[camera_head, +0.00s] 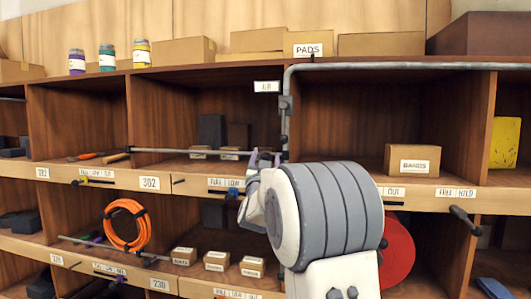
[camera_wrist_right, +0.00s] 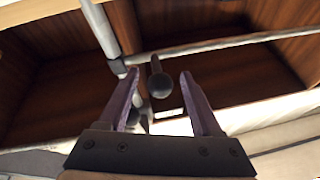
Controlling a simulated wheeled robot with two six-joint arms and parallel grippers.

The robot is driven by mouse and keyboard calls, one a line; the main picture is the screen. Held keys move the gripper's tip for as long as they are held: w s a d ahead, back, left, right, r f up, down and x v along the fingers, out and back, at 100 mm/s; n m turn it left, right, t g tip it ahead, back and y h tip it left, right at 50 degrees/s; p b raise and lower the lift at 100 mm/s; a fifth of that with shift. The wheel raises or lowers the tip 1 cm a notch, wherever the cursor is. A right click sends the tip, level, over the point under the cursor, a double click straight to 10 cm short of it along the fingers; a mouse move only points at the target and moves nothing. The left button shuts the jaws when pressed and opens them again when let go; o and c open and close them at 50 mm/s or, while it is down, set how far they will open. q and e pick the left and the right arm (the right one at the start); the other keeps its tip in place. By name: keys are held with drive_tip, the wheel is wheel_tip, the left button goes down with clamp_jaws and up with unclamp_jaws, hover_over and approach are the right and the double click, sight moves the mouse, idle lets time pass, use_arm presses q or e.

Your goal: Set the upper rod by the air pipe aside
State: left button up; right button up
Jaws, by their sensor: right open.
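The upper rod (camera_head: 185,150) is thin and grey and lies level across the front of an upper compartment, its right part close to the grey air pipe (camera_head: 286,122). The pipe runs along the top and turns down, with a clamp on it. My right gripper (camera_head: 265,157) is open at the rod's right part, beside the pipe; the purple fingers partly hide that area. In the right wrist view, a dark round-ended piece (camera_wrist_right: 160,86) shows between the open fingers, apart from both. A pale bar (camera_wrist_right: 235,40) crosses behind it, beside the pipe (camera_wrist_right: 101,30). My left gripper is not in view.
A lower rod (camera_head: 85,241) lies near an orange hose coil (camera_head: 126,225). Small boxes (camera_head: 216,260) stand on the lower shelf. Dark knobs (camera_head: 462,216) stick out from the shelf fronts. A box labelled BANDS (camera_head: 412,158) stands right of my arm.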

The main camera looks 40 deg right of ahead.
drive_tip(key=shift+c, duration=0.3)
clamp_jaws()
idle(1.2)
